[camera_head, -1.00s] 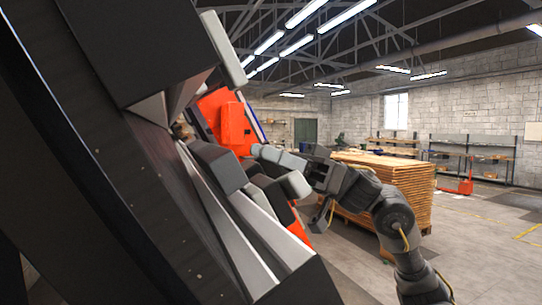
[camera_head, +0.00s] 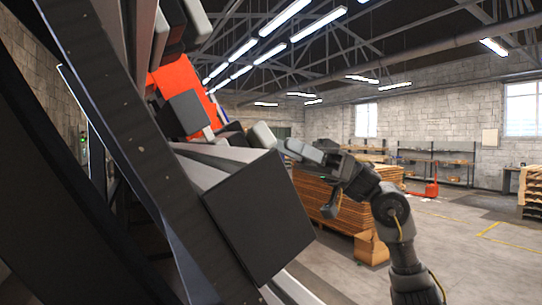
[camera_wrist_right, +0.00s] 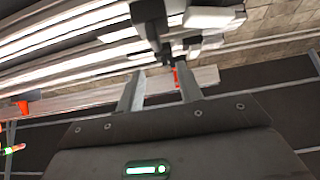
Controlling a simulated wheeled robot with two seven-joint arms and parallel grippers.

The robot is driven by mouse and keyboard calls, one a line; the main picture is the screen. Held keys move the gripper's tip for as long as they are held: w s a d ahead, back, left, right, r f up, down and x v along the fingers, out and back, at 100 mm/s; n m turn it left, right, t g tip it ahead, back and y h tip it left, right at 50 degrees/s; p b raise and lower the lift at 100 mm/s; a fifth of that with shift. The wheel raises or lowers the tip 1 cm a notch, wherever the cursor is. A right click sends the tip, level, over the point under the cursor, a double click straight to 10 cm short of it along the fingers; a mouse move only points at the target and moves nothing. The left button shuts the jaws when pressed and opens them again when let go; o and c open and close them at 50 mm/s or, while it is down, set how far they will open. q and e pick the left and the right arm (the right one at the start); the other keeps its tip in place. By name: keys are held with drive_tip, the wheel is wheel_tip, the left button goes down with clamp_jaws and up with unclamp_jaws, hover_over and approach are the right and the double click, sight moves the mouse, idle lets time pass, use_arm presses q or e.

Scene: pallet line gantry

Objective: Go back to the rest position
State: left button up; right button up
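My right arm comes in from the lower right of the head view. Its gripper (camera_head: 290,148) points left, close to the machine's grey and black blocks; I cannot tell from here whether it touches them. In the right wrist view the two fingers of the right gripper (camera_wrist_right: 160,88) stand apart, with nothing held between them. My left gripper does not show in the head view.
A large tilted machine frame (camera_head: 110,120) fills the left, with a black box (camera_head: 262,215) and an orange part (camera_head: 178,82). Stacked wooden boards (camera_head: 345,210) stand behind my right arm. Shelves (camera_head: 435,160) line the far wall. Open floor (camera_head: 460,255) lies at right.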

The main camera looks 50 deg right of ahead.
sight(240, 122)
drive_tip(key=shift+s+d+f, duration=0.1)
drive_tip(key=shift+s+d, duration=0.1)
drive_tip(key=shift+d, duration=0.1)
drive_tip(key=p+x, duration=0.3)
drive_tip(key=x, duration=0.2)
drive_tip(key=p+x, duration=0.4)
drive_tip(key=x, duration=0.1)
drive_tip(key=shift+w+a+r, duration=0.15)
drive_tip(key=shift+r, duration=0.2)
drive_tip(key=shift+w+a, duration=0.2)
drive_tip(key=shift+a, duration=0.05)
drive_tip(key=shift+w+d+f, duration=0.15)
drive_tip(key=shift+w+d, duration=0.15)
drive_tip(key=shift+w, duration=0.1)
